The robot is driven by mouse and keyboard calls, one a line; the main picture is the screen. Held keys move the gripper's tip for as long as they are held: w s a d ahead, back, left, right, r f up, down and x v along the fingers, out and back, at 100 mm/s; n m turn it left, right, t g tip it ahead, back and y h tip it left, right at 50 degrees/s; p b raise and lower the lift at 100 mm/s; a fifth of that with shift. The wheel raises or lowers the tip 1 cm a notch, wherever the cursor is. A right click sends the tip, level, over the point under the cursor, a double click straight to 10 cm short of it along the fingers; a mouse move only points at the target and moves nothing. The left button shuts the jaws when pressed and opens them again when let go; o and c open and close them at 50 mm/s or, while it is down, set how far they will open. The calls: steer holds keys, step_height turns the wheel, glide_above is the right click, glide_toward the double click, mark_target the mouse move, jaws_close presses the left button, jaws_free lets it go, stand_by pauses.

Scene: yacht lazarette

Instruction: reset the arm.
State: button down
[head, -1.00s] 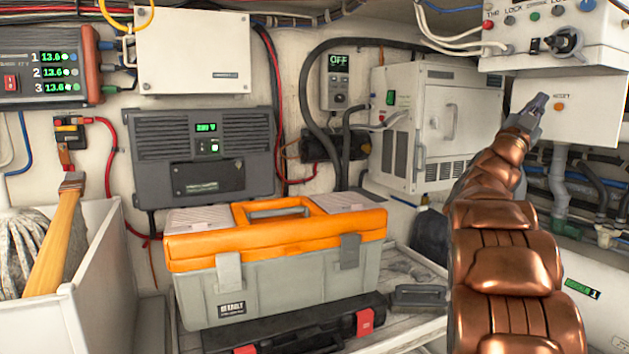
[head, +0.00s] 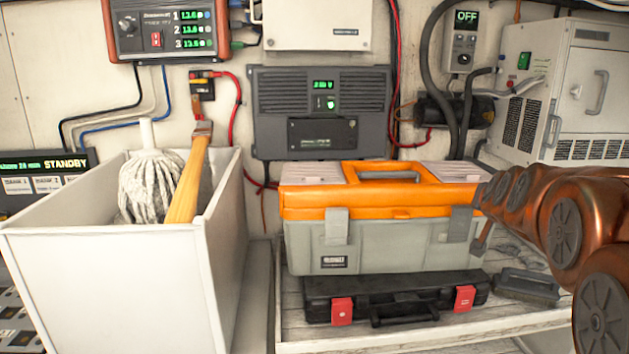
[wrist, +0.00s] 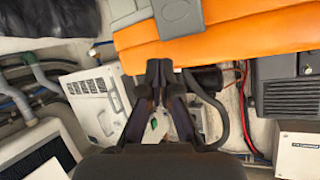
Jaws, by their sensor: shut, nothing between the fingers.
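My arm (head: 560,225) is the coppery segmented one at the right of the head view. It reaches in from the lower right to the right end of the orange-and-grey toolbox (head: 375,245). My gripper (wrist: 160,66) shows in the wrist view with its two dark fingers together at the tips and nothing between them. The toolbox's orange lid (wrist: 225,25) fills the top of the wrist view, just past the fingertips. I cannot tell whether they touch. In the head view the gripper is mostly hidden by the arm.
A white bin (head: 120,285) holding a mop (head: 150,185) and a wooden-handled tool stands at left. A white cabinet (head: 565,90) is behind the arm. Wall boxes and cables line the back.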

steer(key=s+a+f+n+g+y, duration=0.4)
steer(key=s+a+f+g+y, duration=0.15)
steer(key=s+a+f, duration=1)
steer(key=s+a+f+n+g, duration=0.1)
steer(key=s+a+f+g, duration=0.1)
steer(key=s, duration=0.6)
steer(key=s+a+f+n+g, duration=0.1)
steer(key=s+a+f+g, duration=0.1)
steer(key=s, duration=0.7)
steer(key=s+a+f+g, duration=0.1)
steer(key=s+f+g, duration=0.2)
steer(key=s+g, duration=0.2)
steer(key=s, duration=0.3)
steer(key=shift+s+a+f+n+h, duration=0.2)
steer(key=shift+a+f+n+h, duration=0.1)
steer(key=shift+a+n+h, duration=0.1)
